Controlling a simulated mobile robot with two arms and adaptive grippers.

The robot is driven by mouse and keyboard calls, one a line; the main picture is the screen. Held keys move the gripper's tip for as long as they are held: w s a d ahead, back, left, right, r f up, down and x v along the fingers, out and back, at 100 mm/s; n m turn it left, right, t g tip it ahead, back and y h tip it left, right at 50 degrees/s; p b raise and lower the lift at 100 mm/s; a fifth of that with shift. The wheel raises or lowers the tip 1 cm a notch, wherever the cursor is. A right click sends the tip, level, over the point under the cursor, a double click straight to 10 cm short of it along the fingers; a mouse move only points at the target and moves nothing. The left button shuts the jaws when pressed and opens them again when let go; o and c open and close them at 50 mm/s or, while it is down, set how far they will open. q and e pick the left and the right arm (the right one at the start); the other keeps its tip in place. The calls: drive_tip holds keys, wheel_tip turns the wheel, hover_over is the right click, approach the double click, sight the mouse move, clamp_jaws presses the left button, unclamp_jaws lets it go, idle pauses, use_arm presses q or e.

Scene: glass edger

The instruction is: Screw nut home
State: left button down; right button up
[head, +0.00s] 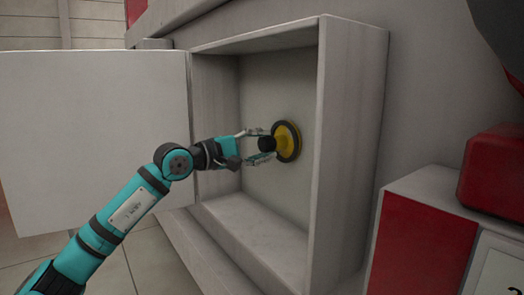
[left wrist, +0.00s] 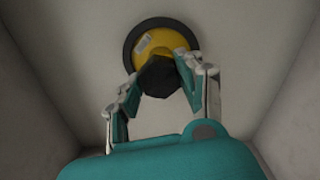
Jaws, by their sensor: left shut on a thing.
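A dark nut (head: 266,144) sits in front of a yellow round part with a black rim (head: 288,142) on the back wall of an open recess. In the left wrist view the nut (left wrist: 159,77) looks faceted and covers part of the yellow disc (left wrist: 152,43), which bears a small pale label. My left gripper (head: 263,144) reaches into the recess, its two fingers shut on the nut from opposite sides. It also shows in the left wrist view (left wrist: 157,76). The face where nut and yellow part meet is mostly hidden. My right gripper is not in view.
The recess is a grey box frame (head: 350,150) with a deep right wall and bottom ledge. Its pale door (head: 95,140) stands open to the left. A red and white cabinet (head: 425,235) with a red object (head: 493,170) on it stands at the lower right.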

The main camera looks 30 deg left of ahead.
use_arm(q)
drive_tip(key=m+b, duration=0.1)
drive_tip(key=m, duration=0.5)
drive_tip(key=shift+a+m, duration=0.1)
drive_tip(key=shift+m, duration=0.2)
drive_tip(key=m, duration=0.4)
drive_tip(key=shift+m, duration=0.4)
drive_tip(key=c, duration=0.9)
unclamp_jaws()
drive_tip(key=shift+w, duration=0.1)
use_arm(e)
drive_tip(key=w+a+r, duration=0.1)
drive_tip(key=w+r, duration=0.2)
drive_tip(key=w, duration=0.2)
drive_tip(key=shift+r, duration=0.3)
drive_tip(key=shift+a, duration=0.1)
